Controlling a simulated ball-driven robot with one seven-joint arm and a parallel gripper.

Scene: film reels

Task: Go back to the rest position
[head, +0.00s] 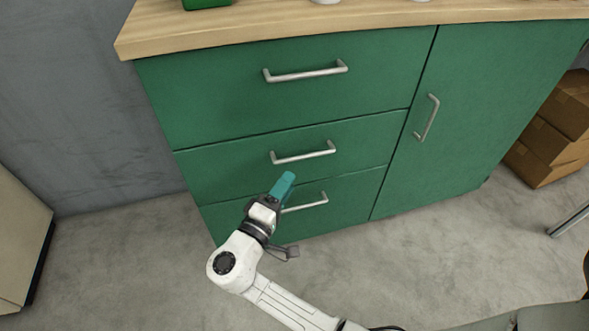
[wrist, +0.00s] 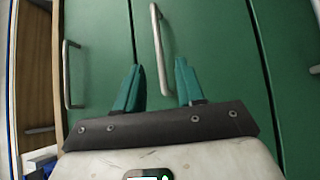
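My gripper (head: 284,184) has teal fingers and reaches up toward the front of the green cabinet (head: 400,65). In the wrist view the two fingers (wrist: 159,92) stand apart with nothing between their tips. The middle drawer's handle (wrist: 157,50) lies beyond the fingertips, apart from them. In the head view the gripper covers part of the bottom drawer's handle (head: 310,204). The middle handle (head: 303,156) is just above the fingertips. The top handle (head: 305,73) is clear.
The drawers and the right-hand door (head: 460,110) look shut. A wooden countertop (head: 270,22) lies above, with a green object (head: 206,3) at its edge. Cardboard boxes (head: 555,135) stand at the right. A beige cabinet (head: 20,245) is at the left. Grey floor (head: 430,255) is free in front.

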